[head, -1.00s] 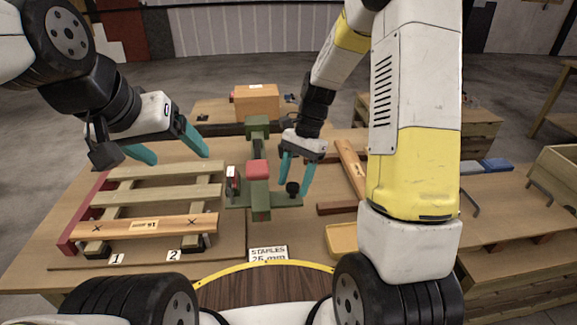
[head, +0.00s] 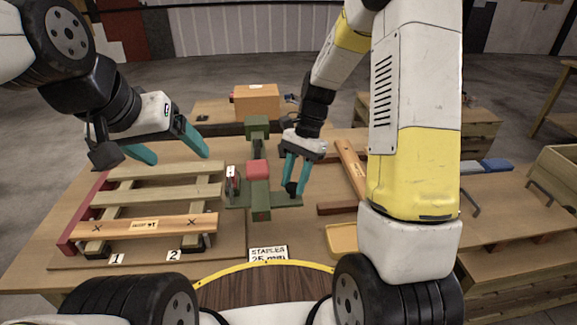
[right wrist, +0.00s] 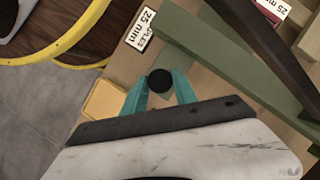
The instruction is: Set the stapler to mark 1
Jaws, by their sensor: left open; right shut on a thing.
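A green stapler-like machine with a red block on top (head: 259,170) stands in the middle of the bench, right of the slatted wooden frame. A black round knob (head: 291,188) sits at the right end of its green crossbar (head: 285,199). My right gripper (head: 293,190) is shut on this knob, which also shows between the teal fingers in the right wrist view (right wrist: 160,81). Mark 1 (head: 117,259) and mark 2 (head: 174,255) are white labels in front of the frame. My left gripper (head: 182,156) is open and empty above the frame's back slats.
The wooden frame (head: 150,198) has a front board with two X marks. A "STAPLES 25 mm" label (head: 268,253) lies at the bench front. A yellow tray (head: 342,239) and a loose plank (head: 350,170) lie right of the machine. An orange box (head: 257,101) stands behind.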

